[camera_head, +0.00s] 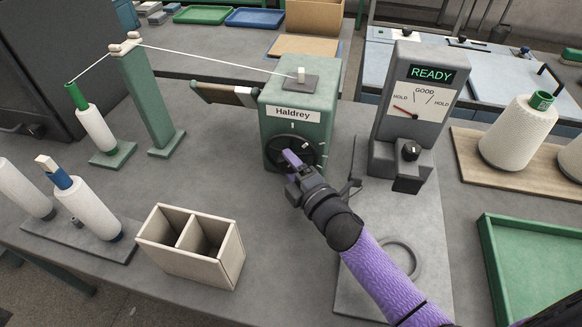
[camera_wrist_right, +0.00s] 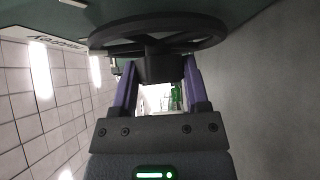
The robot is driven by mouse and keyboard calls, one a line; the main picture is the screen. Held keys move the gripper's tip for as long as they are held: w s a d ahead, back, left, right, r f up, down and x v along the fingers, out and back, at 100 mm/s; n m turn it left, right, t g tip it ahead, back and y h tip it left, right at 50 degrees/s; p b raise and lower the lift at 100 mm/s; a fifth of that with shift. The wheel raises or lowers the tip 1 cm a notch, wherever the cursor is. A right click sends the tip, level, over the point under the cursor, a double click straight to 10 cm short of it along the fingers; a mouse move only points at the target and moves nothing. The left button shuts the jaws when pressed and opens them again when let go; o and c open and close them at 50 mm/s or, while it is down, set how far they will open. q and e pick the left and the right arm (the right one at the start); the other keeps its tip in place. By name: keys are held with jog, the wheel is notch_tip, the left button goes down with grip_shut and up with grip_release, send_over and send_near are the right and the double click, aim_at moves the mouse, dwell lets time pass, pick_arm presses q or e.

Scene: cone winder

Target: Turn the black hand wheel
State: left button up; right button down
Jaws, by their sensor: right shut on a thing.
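The black hand wheel (camera_head: 312,148) is on the front of the green box labelled Haldrey (camera_head: 300,92). My left gripper is not in view.
A grey gauge stand (camera_head: 413,95) reading READY stands right of the box. A two-compartment beige bin (camera_head: 190,263) and thread cones (camera_head: 95,127) are at left. A green tray (camera_head: 490,245) and a large white cone (camera_head: 517,135) are at right. Thread runs to the box top.

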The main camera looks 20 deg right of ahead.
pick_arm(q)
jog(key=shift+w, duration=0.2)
pick_arm(e)
jog(key=shift+c, duration=0.4)
grip_release()
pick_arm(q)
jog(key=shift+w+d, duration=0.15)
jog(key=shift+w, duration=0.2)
pick_arm(e)
jog(key=shift+s, duration=0.1)
